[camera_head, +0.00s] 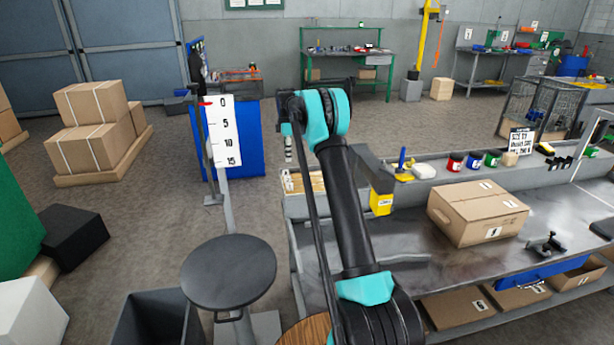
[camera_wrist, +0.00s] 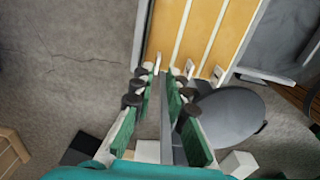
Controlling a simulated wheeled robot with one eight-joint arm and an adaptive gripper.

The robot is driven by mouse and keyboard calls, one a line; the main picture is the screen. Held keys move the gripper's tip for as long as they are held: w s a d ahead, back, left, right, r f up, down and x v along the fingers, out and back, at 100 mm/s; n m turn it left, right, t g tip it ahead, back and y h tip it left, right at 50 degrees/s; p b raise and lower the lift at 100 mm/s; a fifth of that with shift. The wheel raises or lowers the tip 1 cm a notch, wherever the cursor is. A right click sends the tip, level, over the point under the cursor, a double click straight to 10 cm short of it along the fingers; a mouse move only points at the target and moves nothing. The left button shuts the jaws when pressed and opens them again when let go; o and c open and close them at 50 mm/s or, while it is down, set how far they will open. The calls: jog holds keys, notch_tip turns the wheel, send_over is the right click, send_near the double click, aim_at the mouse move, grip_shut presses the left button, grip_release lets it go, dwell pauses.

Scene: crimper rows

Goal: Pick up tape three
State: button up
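Several small coloured rolls or jars stand in a row on the ledge behind the bench: red (camera_head: 455,162), blue (camera_head: 473,161), green (camera_head: 492,159) and tan (camera_head: 510,158). I cannot tell which thing is tape three; any numbers are too small to read. My gripper (camera_wrist: 167,78) is open and empty in the wrist view, with green pads on both fingers. It hangs above the near edge of a tray with orange-tan lanes and pale dividers (camera_wrist: 208,35). That tray also shows at the bench's left end (camera_head: 304,182). In the head view my arm hides part of the bench.
A cardboard box (camera_head: 478,212) stands on the grey bench (camera_head: 400,236). A yellow container (camera_head: 381,201) is beside my arm. A dark tool (camera_head: 546,246) lies near the bench front.

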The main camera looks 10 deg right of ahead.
notch_tip(320, 180, down, 8)
jog(key=shift+w+d+f, duration=0.1)
jog(key=shift+f, duration=0.05)
grip_shut()
dwell(0.3)
dwell(0.4)
